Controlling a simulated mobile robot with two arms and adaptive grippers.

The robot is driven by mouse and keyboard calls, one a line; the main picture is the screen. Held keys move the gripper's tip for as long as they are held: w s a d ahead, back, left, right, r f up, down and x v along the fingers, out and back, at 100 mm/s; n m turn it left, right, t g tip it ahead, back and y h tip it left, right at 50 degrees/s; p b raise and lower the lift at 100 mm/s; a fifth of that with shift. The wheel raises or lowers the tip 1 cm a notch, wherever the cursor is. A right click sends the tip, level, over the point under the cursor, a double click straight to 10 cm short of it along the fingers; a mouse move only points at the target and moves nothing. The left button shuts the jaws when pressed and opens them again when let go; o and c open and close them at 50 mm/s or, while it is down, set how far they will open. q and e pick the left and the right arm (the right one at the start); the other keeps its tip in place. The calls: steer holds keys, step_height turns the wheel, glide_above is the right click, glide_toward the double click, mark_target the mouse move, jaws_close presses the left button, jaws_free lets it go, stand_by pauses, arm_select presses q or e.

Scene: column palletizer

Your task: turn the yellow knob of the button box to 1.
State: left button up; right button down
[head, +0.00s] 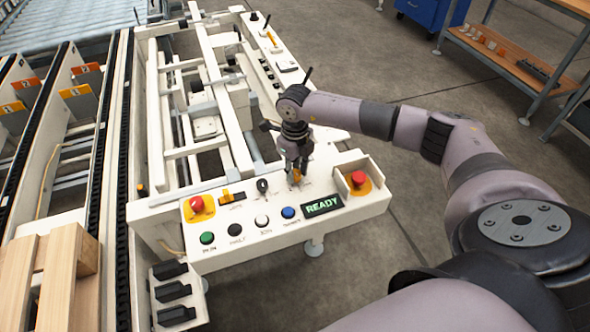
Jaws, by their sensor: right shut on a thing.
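The button box (222,246) is a white panel at the near end of the palletizer frame. The yellow knob (297,176) sits near its back edge, partly hidden by my right gripper (297,171). My right gripper points down from above and is shut on the yellow knob. The knob's exact pointing direction and its scale marks are too small and covered to read. A lit green display (322,206) in front of the knob reads READY. My left gripper is not in view.
Red emergency buttons stand at the left (197,204) and right (358,179) of the panel, the right one behind a raised guard. A black knob (262,186) and several coloured buttons are close by. Conveyor rails lie left; open floor lies right.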

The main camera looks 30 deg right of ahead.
mark_target(295, 172)
steer(key=shift+m, duration=0.9)
steer(key=c, duration=1.3)
jaws_free()
step_height(295, 172, up, 12)
